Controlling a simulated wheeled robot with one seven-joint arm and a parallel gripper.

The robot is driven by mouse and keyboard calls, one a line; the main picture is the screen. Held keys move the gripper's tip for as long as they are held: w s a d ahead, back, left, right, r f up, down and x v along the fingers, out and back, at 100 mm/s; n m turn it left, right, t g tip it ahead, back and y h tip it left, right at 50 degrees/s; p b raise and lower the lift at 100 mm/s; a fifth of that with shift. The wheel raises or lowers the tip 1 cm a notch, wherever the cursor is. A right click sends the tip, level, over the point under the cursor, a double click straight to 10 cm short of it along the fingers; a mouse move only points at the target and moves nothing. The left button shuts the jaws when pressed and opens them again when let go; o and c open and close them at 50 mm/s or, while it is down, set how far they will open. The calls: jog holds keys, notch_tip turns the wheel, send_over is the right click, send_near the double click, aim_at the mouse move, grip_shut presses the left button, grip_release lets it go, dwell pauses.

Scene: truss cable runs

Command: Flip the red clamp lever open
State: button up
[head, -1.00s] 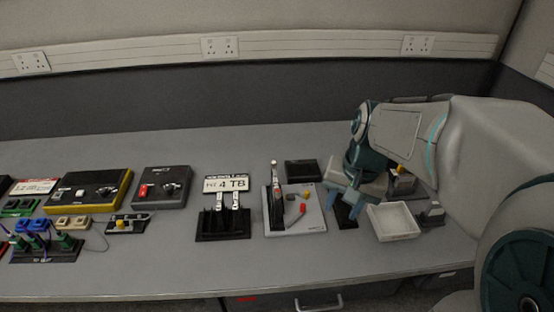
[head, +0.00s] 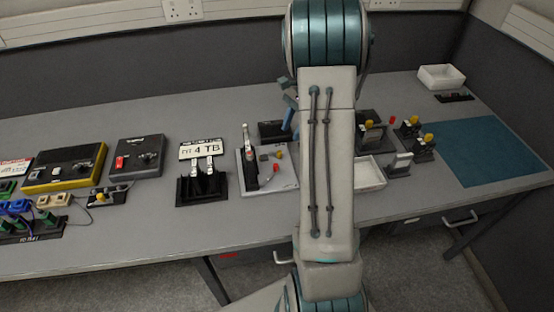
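Several small red parts are in view, and I cannot tell for sure which is the clamp lever. A small red-tipped lever (head: 275,168) lies on the light grey board (head: 259,188) in the middle of the bench. Another small red part (head: 392,120) stands among black fixtures to the right of my arm. A red switch (head: 120,162) is on a dark grey box to the left. My gripper (head: 288,118) is mostly hidden behind my arm. A blue finger shows above the bench, behind the grey board, apart from the red parts. Its opening is not visible.
A black stand with a "4 TB" plate (head: 200,149) is left of the board. A white tray (head: 371,174) and yellow-topped fixtures (head: 416,136) are right of my arm. A blue mat (head: 490,152) lies empty farther right.

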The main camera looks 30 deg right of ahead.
aim_at(277, 165)
jog(key=p+x, duration=0.1)
jog(key=x, duration=1.2)
jog(key=shift+a, duration=0.2)
jog(key=shift+c, duration=0.4)
